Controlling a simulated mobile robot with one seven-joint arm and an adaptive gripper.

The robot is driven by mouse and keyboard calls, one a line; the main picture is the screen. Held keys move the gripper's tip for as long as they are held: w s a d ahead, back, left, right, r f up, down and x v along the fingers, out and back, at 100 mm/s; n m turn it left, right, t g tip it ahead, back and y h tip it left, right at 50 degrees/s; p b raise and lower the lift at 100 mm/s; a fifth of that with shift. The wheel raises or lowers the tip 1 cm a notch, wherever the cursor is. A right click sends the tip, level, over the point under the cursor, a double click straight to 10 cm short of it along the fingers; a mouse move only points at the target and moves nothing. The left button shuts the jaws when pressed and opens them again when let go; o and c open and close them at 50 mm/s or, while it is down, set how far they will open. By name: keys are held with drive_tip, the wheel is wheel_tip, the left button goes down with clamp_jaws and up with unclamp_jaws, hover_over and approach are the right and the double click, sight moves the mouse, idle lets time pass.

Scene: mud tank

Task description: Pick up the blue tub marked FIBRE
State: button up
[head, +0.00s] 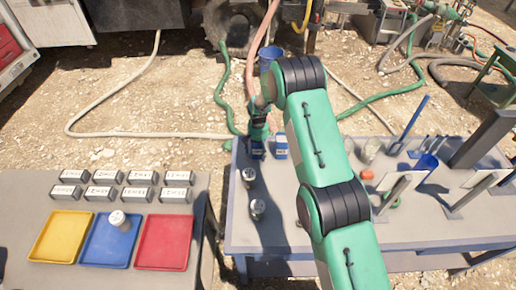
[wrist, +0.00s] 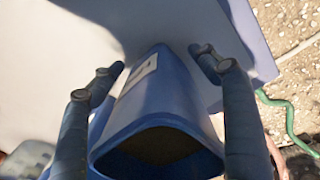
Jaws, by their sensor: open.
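A blue tub (wrist: 170,100) with a white label fills the middle of the wrist view, its dark open mouth toward the camera. The label is not readable there. My gripper (wrist: 160,62) is open, with one finger on each side of this tub; I cannot tell whether they touch it. In the head view my gripper (head: 258,136) is low over the far left part of the grey table, at a blue tub (head: 257,152) that it partly hides. A second blue tub (head: 280,154) with a pale label stands close to its right.
Two metal-topped jars (head: 249,175) and (head: 257,208) stand nearer on the grey table (head: 275,236). Right are an orange item (head: 367,174), a blue container (head: 427,163) and upright plates. The left table holds yellow, blue and red trays (head: 163,242) and several labelled blocks (head: 104,191).

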sight(258, 146)
drive_tip(key=c, duration=1.5)
drive_tip(key=shift+r, duration=0.1)
wheel_tip(258, 146, up, 10)
idle(0.4)
